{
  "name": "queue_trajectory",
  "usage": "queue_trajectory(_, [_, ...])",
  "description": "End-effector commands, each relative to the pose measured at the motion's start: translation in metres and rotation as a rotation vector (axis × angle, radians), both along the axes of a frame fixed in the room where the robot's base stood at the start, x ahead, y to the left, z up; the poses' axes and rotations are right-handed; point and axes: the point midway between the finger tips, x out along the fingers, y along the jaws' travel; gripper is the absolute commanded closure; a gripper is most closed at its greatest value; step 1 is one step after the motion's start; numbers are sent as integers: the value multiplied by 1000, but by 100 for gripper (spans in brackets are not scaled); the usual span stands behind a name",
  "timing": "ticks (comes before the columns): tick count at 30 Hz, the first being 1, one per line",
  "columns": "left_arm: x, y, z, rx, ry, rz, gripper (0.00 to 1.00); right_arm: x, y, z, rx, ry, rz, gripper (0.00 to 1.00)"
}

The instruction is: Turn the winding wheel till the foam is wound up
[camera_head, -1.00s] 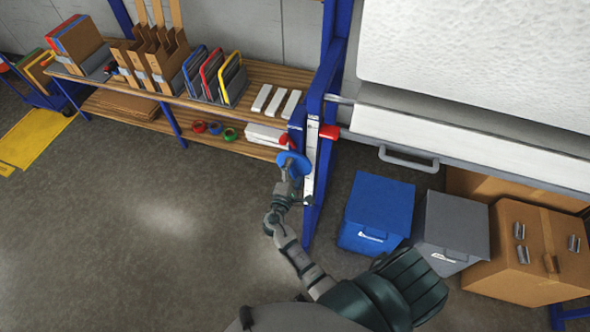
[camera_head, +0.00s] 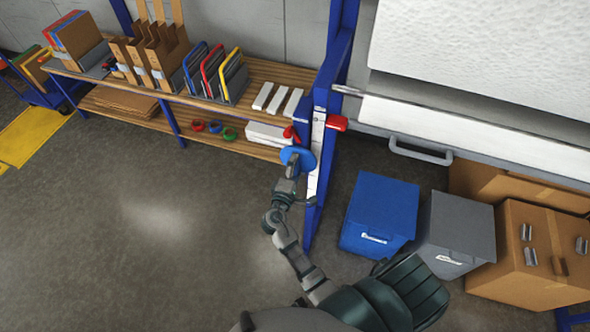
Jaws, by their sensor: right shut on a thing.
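The winding wheel (camera_head: 300,158) is a small blue disc at the side of the blue frame post, left of the foam. My right gripper (camera_head: 291,172) is shut on the wheel at its near side; the exact grip is partly hidden by the gripper. The foam (camera_head: 480,65) is a large white textured sheet hanging at the upper right. Below its lower edge is a grey gap, then a white horizontal bar (camera_head: 470,137). My left gripper is not in view.
A blue frame post (camera_head: 333,105) with a red block (camera_head: 337,123) stands beside the wheel. A blue bin (camera_head: 380,212), a grey bin (camera_head: 455,225) and a cardboard box (camera_head: 530,250) stand below the bar. A wooden shelf (camera_head: 215,135) is at left. The floor at left is clear.

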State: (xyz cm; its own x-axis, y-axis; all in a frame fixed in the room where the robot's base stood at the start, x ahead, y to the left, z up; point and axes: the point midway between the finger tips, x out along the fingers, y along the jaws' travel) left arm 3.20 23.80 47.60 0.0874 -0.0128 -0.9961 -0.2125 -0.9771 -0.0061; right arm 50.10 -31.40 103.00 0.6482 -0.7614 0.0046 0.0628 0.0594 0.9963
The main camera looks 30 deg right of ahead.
Motion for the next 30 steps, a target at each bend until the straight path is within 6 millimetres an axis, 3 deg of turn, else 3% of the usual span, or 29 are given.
queue_trajectory(5, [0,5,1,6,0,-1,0,-1,0,-1,2,6,-4,43])
queue_trajectory(6, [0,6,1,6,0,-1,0,-1,0,-2,2,6,-3,6])
queue_trajectory(7, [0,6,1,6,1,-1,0,-1,0,-2,2,6,-3,0])
queue_trajectory(20, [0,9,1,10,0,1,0,-5,7,-2,3,6,2,0])
queue_trajectory(30, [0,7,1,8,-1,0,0,-50,60,-3,3,9,1,0])
